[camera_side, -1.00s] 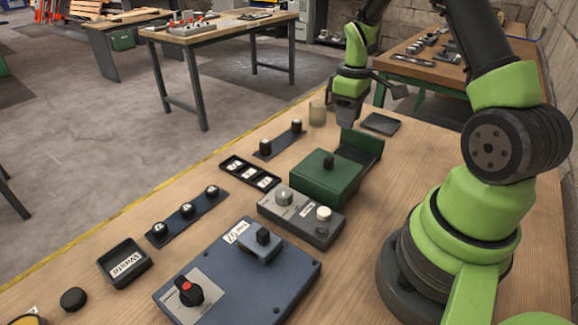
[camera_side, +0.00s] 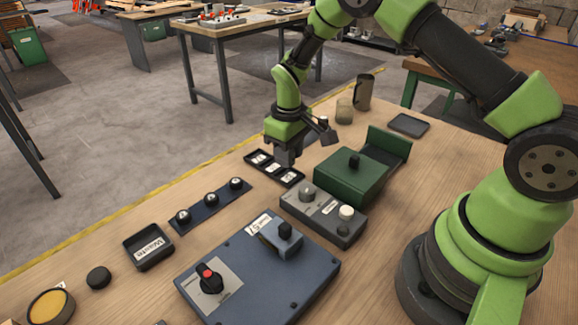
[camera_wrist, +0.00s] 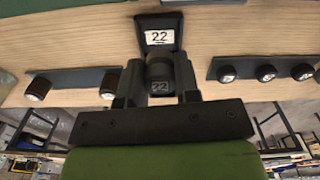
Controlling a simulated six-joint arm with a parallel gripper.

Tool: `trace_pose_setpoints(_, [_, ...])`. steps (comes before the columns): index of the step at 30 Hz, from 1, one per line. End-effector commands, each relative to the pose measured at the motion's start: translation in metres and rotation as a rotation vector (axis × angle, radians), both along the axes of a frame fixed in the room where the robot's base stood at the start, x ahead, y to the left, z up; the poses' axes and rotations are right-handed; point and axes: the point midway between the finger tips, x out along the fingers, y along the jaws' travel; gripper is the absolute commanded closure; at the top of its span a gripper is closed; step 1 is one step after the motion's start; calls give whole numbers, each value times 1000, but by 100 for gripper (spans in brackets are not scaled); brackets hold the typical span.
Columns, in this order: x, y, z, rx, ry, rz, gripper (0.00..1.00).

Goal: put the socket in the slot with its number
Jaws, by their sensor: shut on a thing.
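My gripper (camera_wrist: 160,92) is shut on a dark round socket (camera_wrist: 160,68); a "22" tag shows on the near side between the fingers. In the wrist view, a black slot with a white "22" label (camera_wrist: 160,37) lies just beyond the socket. In the side view, my gripper (camera_side: 287,160) points down over the right part of the black three-slot tray (camera_side: 271,174), hiding some of it. The held socket is hidden in the side view. I cannot tell whether the socket touches the tray.
A strip with several numbered sockets (camera_side: 211,206) lies left of the tray. A green box (camera_side: 345,180) and a grey box with knobs (camera_side: 322,215) stand close on the right. A glass (camera_side: 344,112) and a pitcher (camera_side: 363,92) stand behind. A "Waste" bin (camera_side: 148,247) is front left.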

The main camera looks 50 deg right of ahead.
Motion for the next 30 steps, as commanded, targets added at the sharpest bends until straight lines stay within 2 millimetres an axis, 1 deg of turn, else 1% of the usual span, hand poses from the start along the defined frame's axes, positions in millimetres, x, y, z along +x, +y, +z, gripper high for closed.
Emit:
trace_pose_setpoints(1, [-1, 0, -9, 0, 5, -1, 99])
trace_pose_setpoints(3, [-1, 0, -21, 1, 5, -2, 99])
trace_pose_setpoints(7, [-1, 0, -35, 1, 3, -2, 99])
trace_pose_setpoints(17, [0, 0, -38, 1, 1, -1, 99])
trace_pose_setpoints(26, [-1, 0, -49, 0, 0, 0, 99])
trace_pose_setpoints(27, [0, 0, -48, 0, -1, 0, 61])
trace_pose_setpoints(28, [0, 0, -48, 0, -1, -1, 54])
trace_pose_setpoints(29, [0, 0, -48, 0, -1, -1, 51])
trace_pose_setpoints(30, [0, 0, -48, 0, -2, -1, 51])
